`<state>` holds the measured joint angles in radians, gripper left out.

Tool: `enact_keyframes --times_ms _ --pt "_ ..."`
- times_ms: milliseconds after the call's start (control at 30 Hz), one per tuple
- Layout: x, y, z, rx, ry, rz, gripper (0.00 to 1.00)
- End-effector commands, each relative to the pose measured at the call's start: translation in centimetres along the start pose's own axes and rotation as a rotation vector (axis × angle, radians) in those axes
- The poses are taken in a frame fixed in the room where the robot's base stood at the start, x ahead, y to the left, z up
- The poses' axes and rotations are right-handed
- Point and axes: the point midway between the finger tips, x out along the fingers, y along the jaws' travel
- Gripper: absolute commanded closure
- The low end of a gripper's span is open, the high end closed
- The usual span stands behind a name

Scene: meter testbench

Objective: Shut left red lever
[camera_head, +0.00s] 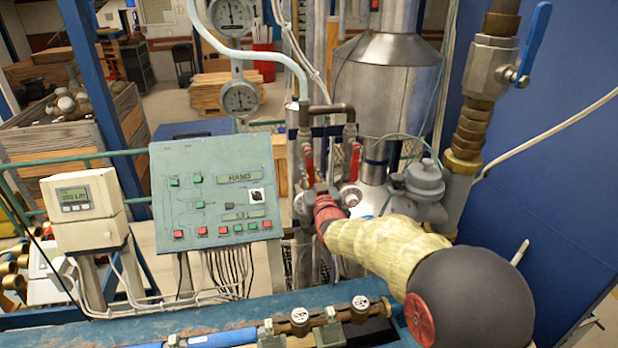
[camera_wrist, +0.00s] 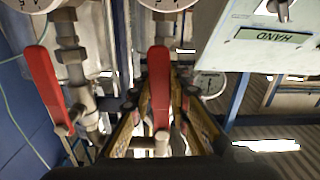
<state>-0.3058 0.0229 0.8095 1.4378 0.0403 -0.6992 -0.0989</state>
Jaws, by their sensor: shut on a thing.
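Two red levers hang side by side below a dark pipe in the head view. The left red lever (camera_head: 309,160) points down along its pipe. The right red lever (camera_head: 356,160) also points down, a short way to its right. My gripper (camera_head: 313,190) is at the left lever, its fingers partly hidden behind my wrist. The wrist view is upside down. There the left lever (camera_wrist: 160,85) stands between the two yellowish fingers of my gripper (camera_wrist: 160,105), which is shut on it. The right lever (camera_wrist: 43,85) stands clear at the picture's left.
A green control panel (camera_head: 215,195) stands left of the levers, with a meter box (camera_head: 85,208) further left. Two round gauges (camera_head: 240,97) hang above. A grey regulator (camera_head: 420,180) and thick pipe stand close on the right. A blue beam (camera_head: 230,318) runs in front.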

Motion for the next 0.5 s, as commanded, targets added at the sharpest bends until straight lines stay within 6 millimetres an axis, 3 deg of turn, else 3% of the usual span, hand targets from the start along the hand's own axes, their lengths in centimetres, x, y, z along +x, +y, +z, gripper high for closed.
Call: enact_keyframes --times_ms 500 --pt "0.0 3.0 -0.2 -0.431 0.004 0.003 1.00"
